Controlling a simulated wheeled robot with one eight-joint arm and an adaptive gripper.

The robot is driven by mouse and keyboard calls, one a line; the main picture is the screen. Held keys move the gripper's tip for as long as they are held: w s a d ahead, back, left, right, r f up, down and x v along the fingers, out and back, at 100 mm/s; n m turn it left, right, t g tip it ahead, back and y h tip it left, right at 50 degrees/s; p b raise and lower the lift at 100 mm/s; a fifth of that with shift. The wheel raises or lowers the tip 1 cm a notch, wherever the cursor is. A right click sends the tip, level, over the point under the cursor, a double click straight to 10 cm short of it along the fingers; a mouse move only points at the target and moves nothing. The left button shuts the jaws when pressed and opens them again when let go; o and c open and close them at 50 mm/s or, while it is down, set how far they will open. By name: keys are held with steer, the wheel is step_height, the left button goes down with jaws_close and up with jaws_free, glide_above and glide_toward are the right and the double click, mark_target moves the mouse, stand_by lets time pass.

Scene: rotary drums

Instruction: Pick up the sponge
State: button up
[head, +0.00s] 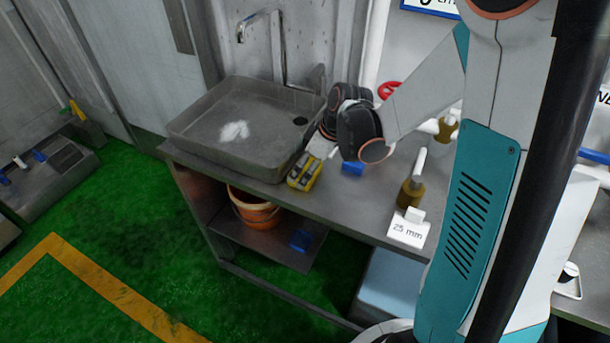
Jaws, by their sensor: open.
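Another blue block (300,239) lies on the lower shelf. I cannot tell for sure which of these is the sponge. Neither block touches my gripper as far as I can see.
A grey sink (205,143) with a tap (275,22) stands on the counter (345,207). A brass and white tool (412,185) and a "25 mm" label (409,229) are to the right. An orange bucket (256,211) is below. Green floor at left is clear.

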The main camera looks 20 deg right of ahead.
mark_target(305, 167)
steer(key=shift+x, duration=1.05)
steer(key=c, duration=0.8)
steer(key=shift+r, duration=0.1)
step_height(305, 167, up, 20)
steer(key=p, duration=0.6)
